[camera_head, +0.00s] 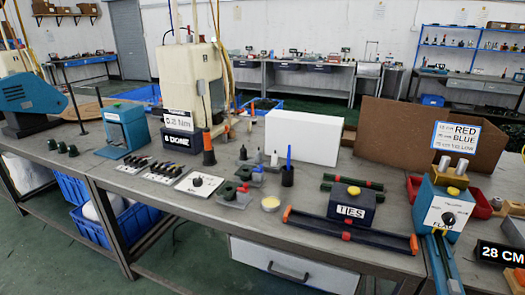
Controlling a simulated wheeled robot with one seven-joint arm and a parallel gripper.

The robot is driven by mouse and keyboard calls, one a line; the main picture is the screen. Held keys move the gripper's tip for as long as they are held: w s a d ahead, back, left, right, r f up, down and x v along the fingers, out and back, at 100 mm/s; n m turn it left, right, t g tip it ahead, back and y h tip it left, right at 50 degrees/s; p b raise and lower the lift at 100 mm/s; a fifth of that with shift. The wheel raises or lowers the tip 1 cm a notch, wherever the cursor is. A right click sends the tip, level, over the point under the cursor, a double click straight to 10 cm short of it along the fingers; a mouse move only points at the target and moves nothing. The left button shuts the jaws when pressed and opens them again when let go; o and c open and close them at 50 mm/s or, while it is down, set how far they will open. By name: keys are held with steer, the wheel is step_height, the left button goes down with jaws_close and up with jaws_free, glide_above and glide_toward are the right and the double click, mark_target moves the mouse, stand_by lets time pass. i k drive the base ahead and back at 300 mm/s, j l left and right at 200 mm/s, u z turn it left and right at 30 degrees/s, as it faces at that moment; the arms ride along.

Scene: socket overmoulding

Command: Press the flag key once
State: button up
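A blue box-shaped unit with a white front plate lettered FLAG (446,207) stands at the right of the bench. The plate carries a round black knob (449,218). A yellow key (453,191) sits at the unit's front upper edge. Two short grey cylinders (461,167) stand upright on yellow parts at its top. Blue rails run from the unit towards the bench's front edge. Nothing is seen touching the yellow key. It is too small to tell whether it is pressed. My gripper is not in view.
A dark box lettered TIES (352,205), with a yellow top piece, stands left of the flag unit. A long dark bar with orange ends (349,232) lies before it. A brown board with a RED/BLUE sign (431,128) stands behind. A black 28 CM sign (500,253) is at far right.

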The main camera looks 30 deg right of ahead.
mark_target(454, 191)
steer(key=z, duration=1.2)
